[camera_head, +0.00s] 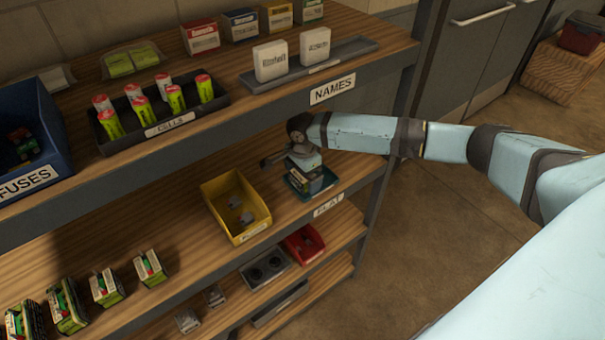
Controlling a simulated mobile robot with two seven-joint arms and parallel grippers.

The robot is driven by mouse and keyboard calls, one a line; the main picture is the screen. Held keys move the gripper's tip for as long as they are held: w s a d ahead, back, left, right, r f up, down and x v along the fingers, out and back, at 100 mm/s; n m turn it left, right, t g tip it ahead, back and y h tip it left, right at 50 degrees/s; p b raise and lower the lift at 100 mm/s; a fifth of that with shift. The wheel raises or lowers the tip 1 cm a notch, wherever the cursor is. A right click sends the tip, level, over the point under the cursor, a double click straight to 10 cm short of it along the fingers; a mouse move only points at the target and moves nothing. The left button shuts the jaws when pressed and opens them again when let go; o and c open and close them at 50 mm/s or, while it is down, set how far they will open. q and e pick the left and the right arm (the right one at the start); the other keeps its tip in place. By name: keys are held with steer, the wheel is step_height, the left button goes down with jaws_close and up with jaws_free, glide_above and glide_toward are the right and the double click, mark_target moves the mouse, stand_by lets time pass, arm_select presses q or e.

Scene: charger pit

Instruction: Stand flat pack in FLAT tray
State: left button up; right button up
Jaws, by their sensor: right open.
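The FLAT tray (325,182) is a small dark tray on the middle shelf, behind a shelf-edge label reading FLAT (329,205). A dark green pack with a pale patch (311,186) is in the tray, partly covered by my right gripper (295,164). Its exact tilt is hard to tell. My right gripper is open, directly above and close to the pack; one dark finger sticks out to the left. Whether it touches the pack cannot be told. My left gripper is not in view.
A yellow bin (212,198) stands left of the tray. Several green-and-white packs (105,288) stand at lower left. The upper shelf, with the CELLS tray (216,108) and NAMES tray (362,46), overhangs behind. A red bin (293,245) sits below.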

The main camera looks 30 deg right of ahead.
step_height(320, 180, up, 8)
steer(key=shift+f, duration=0.15)
stand_by(0.6)
